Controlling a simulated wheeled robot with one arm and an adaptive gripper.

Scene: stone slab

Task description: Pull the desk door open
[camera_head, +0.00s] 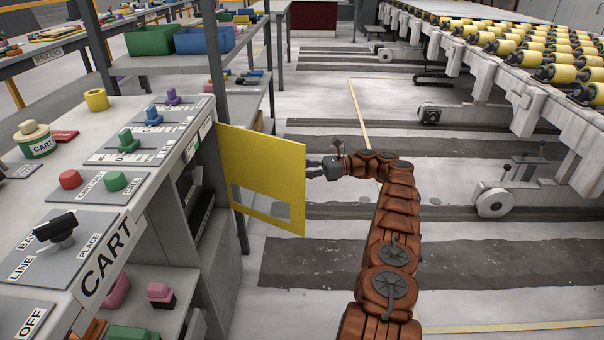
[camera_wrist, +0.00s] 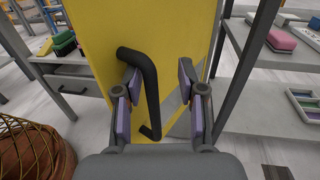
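The yellow desk door (camera_head: 262,165) stands swung out from the desk (camera_head: 205,215), with a dark opening beside it. In the wrist view the door (camera_wrist: 100,45) fills the middle and carries a bent black handle (camera_wrist: 150,92). My gripper (camera_head: 315,170) is at the door's right edge in the head view. In the wrist view my gripper (camera_wrist: 160,82) is open, with the handle between its spread fingers, nearer the left one. Whether a finger touches the handle I cannot tell. The handle is hidden in the head view.
The desk top carries a yellow ring (camera_head: 96,99), several coloured knobs and a black lever (camera_head: 57,230). Green (camera_head: 152,40) and blue (camera_head: 204,40) bins sit on a shelf behind. A roller conveyor (camera_head: 530,50) stands at the right. Floor between is largely clear.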

